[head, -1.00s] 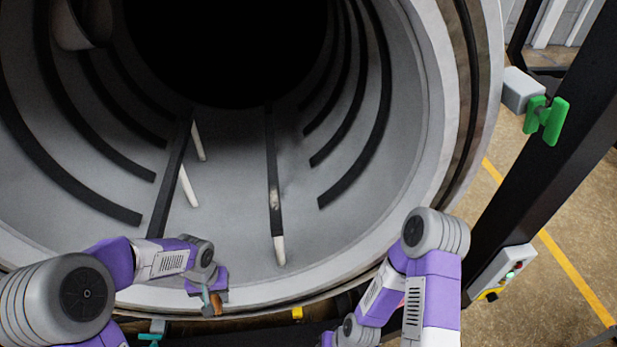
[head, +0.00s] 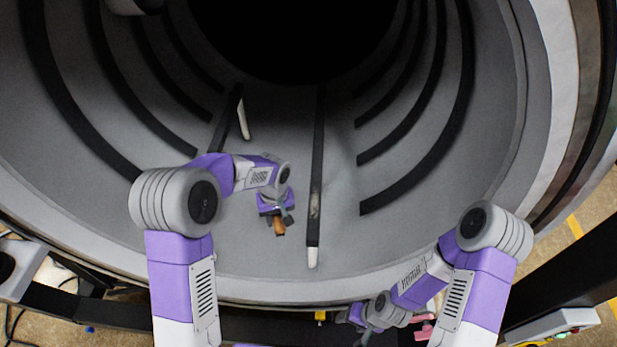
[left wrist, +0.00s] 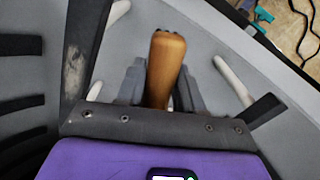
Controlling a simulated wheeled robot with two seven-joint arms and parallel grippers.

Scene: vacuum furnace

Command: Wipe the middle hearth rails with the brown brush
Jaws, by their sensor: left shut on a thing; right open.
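My left gripper (head: 277,212) is inside the furnace chamber, shut on the brown brush (head: 279,229). In the left wrist view the brush's brown handle (left wrist: 166,62) stands up between the two fingers; I cannot make out the bristles. One dark hearth rail (head: 317,150) with a white front end lies just right of the gripper, apart from it in the head view. It has a pale, brownish smudge, which also shows on the rail in the left wrist view (left wrist: 76,68). Another rail (head: 227,118) lies behind and left, partly hidden by my arm. My right gripper (head: 358,328) is open, low at the chamber's front rim.
Curved dark bars (head: 420,120) line both chamber walls. The round front rim (head: 250,287) curves below my arms. A pink object (head: 425,328) is beside my right arm. The chamber floor right of the smudged rail is clear.

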